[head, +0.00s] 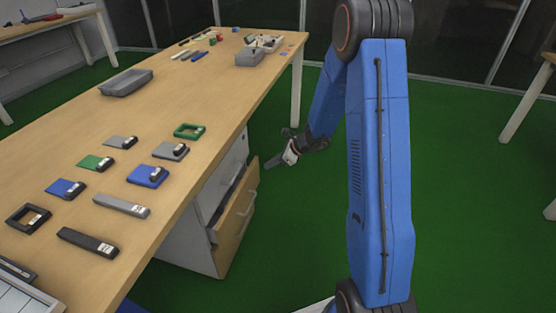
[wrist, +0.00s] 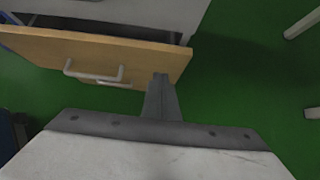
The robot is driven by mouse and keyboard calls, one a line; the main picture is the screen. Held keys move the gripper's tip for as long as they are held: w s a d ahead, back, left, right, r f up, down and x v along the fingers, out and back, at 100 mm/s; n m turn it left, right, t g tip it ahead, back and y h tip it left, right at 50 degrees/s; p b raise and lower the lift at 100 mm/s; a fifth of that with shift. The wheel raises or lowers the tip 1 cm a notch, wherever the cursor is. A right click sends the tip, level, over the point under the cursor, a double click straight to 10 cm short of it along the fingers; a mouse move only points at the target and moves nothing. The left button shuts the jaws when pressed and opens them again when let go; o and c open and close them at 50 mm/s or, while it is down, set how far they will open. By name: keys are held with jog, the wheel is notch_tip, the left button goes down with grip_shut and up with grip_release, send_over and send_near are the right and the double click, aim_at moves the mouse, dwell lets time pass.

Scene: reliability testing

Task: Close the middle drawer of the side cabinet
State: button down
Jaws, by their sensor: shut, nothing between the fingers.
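The side cabinet (head: 188,232) is grey-white and stands under the long table. One of its drawers stands pulled out, with a light wood front (head: 238,222) and a pale bar handle (head: 246,210). Which level this drawer is cannot be told for sure. The wrist view shows the wood front (wrist: 60,48), its handle (wrist: 95,76) and part of the open inside behind it. My gripper (head: 268,165) is shut and empty, just right of the front's upper far corner. In the wrist view the shut fingertips (wrist: 160,77) overlap the front's right end; contact cannot be told.
The wooden tabletop (head: 150,95) above the cabinet holds a grey tray (head: 126,82), several small coloured blocks and dark bars. Its edge overhangs the cabinet. Green floor (head: 300,235) lies open to the right of the drawer. A table leg (head: 297,88) stands behind my gripper.

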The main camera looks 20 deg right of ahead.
jog(key=shift+w+a+f, duration=0.1)
jog(key=shift+w+a, duration=0.5)
jog(key=shift+a, duration=0.25)
jog(key=shift+w+a, duration=0.6)
jog(key=shift+a, duration=0.25)
